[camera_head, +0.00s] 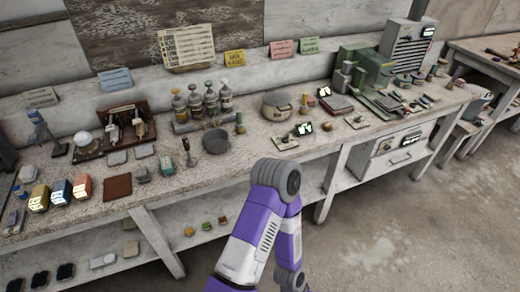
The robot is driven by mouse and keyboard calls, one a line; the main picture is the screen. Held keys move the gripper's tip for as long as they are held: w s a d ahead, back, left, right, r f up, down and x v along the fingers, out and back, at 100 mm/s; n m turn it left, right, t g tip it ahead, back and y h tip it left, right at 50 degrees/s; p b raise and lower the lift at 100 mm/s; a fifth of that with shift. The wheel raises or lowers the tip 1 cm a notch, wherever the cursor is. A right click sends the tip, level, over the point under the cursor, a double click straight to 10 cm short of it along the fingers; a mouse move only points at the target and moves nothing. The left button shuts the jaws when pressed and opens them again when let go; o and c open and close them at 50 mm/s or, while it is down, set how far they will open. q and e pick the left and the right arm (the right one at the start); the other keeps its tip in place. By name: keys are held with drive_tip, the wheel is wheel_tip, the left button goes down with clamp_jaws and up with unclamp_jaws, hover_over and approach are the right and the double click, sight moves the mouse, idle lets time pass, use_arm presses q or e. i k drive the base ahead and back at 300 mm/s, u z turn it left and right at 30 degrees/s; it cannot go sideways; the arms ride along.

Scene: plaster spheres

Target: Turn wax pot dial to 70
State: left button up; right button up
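A round beige pot (279,104) with a wide rim stands on the bench in the middle of the head view and looks like the wax pot. A smaller dark grey pot (215,142) stands to its left. The dial and its numbers are too small to make out. One of my purple and white arms rises from the bottom edge, its bent joint in front of the bench's front edge and its lower link pointing down. Neither gripper shows in the view.
A small device with a lit display (303,129) sits in front of the beige pot. Several bottles (210,99) stand to the left, and a green machine (365,70) to the right. A drawer unit (395,150) is under the bench. The floor in front is clear.

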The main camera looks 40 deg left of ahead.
sight(284, 139)
drive_tip(key=k, duration=0.15)
drive_tip(key=u, duration=1.15)
